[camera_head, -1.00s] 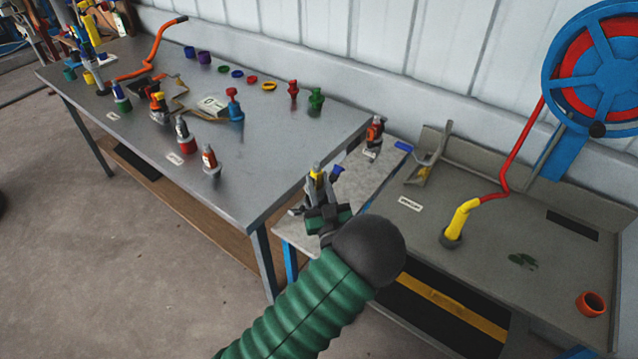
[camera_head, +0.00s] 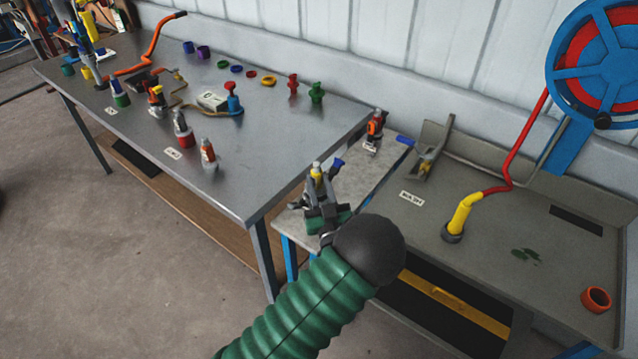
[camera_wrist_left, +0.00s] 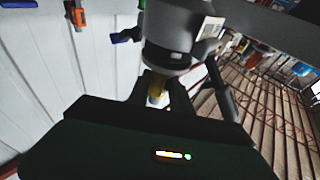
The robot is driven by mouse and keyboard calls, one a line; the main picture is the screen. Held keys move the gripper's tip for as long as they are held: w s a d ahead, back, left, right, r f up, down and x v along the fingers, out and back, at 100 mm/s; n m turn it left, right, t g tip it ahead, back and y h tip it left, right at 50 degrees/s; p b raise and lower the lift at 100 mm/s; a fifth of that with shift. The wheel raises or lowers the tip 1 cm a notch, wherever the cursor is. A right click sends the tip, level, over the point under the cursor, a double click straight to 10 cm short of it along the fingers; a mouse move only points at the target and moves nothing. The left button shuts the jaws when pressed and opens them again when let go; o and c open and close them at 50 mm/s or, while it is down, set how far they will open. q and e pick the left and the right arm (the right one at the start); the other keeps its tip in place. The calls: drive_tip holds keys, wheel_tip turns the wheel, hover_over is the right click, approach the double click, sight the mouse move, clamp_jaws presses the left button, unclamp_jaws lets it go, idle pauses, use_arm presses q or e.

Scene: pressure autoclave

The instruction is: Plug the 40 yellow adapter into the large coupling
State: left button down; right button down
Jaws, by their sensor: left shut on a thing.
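My left gripper (camera_head: 318,190) is shut on the yellow adapter (camera_head: 316,172), which has a pale grey top and stands roughly upright between the fingers. It is over the small light side table, past the near right corner of the big table. In the left wrist view, a large grey cylinder with a white label (camera_wrist_left: 178,35) is close beyond the fingers, with yellow (camera_wrist_left: 156,90) between them. I cannot tell whether that cylinder is all part of the adapter. I cannot tell for certain which part is the large coupling. My right gripper is not in view.
The big grey table (camera_head: 240,150) holds several adapters and coloured rings. An orange-and-grey fitting (camera_head: 374,130) stands on the side table. The right-hand bench (camera_head: 480,270) has a yellow hose end (camera_head: 460,215), an orange ring (camera_head: 596,299) and free room. A blue hose reel (camera_head: 605,65) hangs above.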

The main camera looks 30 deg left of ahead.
use_arm(q)
drive_tip(key=shift+f, duration=0.25)
drive_tip(key=c, duration=1.1)
unclamp_jaws()
drive_tip(key=b+v, duration=0.1)
drive_tip(key=v, duration=1.1)
